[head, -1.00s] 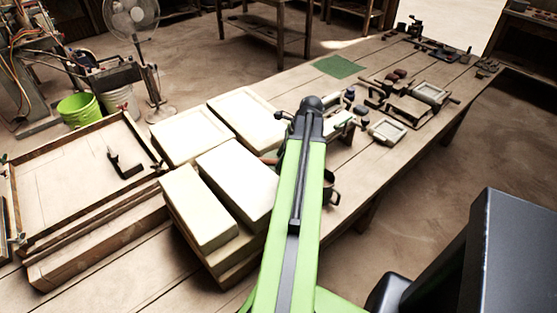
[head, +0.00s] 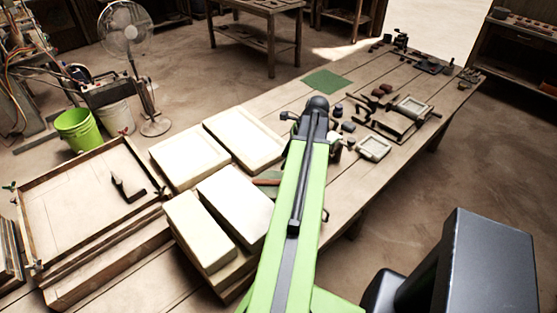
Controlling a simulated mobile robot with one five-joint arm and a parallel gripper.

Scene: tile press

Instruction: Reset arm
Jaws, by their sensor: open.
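My green arm (head: 295,220) reaches up from the bottom edge of the head view, over the long wooden table (head: 255,102). Its dark upper joint (head: 317,104) is near the middle of the table.
Several pale slabs (head: 235,205) lie left of the arm, close to it. A wooden frame tray (head: 85,200) is farther left. A green mat (head: 327,82), a small framed tile (head: 374,148) and tools lie beyond. Floor right of the table is clear.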

